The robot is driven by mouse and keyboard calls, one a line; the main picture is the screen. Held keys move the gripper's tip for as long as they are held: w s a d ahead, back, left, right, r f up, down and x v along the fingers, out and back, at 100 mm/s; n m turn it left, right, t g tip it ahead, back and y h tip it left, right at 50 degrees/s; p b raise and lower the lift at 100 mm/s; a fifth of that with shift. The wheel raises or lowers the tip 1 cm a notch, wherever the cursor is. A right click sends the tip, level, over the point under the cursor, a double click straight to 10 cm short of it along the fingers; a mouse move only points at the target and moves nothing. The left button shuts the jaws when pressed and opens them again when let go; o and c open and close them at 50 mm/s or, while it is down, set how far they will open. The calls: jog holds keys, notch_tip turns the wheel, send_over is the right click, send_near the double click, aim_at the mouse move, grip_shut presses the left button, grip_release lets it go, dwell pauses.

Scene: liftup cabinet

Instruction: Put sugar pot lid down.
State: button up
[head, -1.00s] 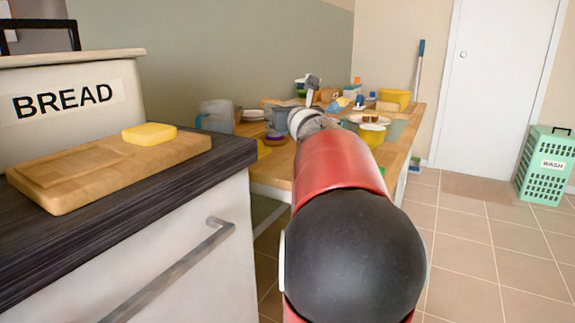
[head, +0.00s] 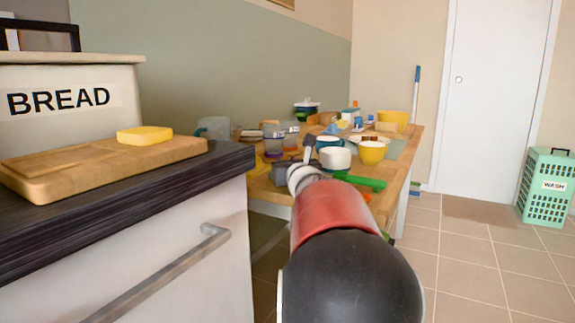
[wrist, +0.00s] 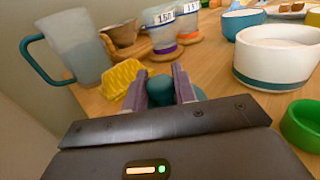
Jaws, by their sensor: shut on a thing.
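My gripper (wrist: 160,88) is in the wrist view, low over the wooden table (wrist: 218,82). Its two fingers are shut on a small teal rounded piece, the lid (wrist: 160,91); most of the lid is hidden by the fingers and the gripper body. Whether the lid touches the table cannot be told. A white pot with a teal band (wrist: 272,62) stands to the right of my gripper. In the head view, my gripper (head: 309,143) is at the end of my red arm over the table, with the white pot (head: 335,158) just to its right; the lid cannot be made out there.
A yellow textured piece (wrist: 121,77) lies left of the fingers, with a grey jug (wrist: 78,50) behind it. Labelled cups (wrist: 163,36) stand beyond. A green ring-shaped item (wrist: 303,125) is near right. A dark counter (head: 225,160) stands at left.

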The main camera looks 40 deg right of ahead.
jog(key=o, duration=1)
jog(key=shift+o, duration=0.2)
jog(key=v, duration=1.2)
